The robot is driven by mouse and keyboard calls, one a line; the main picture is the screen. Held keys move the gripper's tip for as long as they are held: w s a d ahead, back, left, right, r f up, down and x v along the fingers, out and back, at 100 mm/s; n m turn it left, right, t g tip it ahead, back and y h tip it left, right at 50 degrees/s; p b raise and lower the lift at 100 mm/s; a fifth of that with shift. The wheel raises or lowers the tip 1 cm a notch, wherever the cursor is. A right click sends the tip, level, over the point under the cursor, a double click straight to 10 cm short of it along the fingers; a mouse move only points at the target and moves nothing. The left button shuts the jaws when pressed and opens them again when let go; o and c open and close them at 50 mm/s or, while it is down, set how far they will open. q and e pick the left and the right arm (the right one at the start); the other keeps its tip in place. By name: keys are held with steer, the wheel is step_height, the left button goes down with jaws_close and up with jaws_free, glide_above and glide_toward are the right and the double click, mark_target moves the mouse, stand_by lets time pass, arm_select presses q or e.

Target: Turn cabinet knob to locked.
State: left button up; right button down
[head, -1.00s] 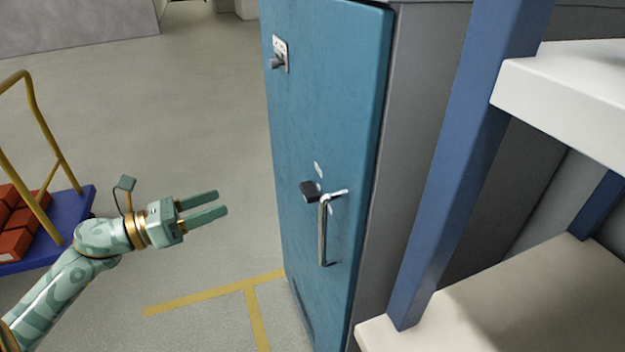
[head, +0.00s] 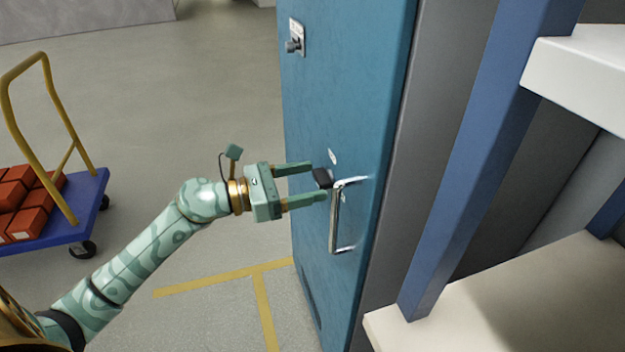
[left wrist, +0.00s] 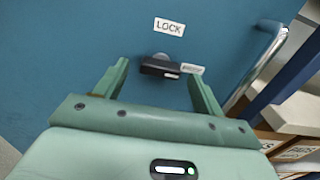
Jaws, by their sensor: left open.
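The blue cabinet door (head: 350,90) fills the middle of the head view. Its black knob (head: 322,178) sits just above and left of the silver handle (head: 335,220). In the left wrist view the black knob (left wrist: 160,66) lies roughly crosswise under a white label reading LOCK (left wrist: 169,26); a second small label (left wrist: 192,69) is at its right. My left gripper (head: 318,181) is open, its fingers pointing at the door with the knob between or just beyond the tips. I cannot tell whether they touch it. My right gripper is not in view.
A latch plate (head: 295,40) is high on the door. A blue post (head: 480,130) and white shelves (head: 585,75) stand close on the right. A blue cart (head: 60,225) with red boxes (head: 25,200) stands at the left. Floor between cart and cabinet is clear.

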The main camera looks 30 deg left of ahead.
arm_select(q)
steer(key=shift+x, duration=0.9)
steer(key=c, duration=1)
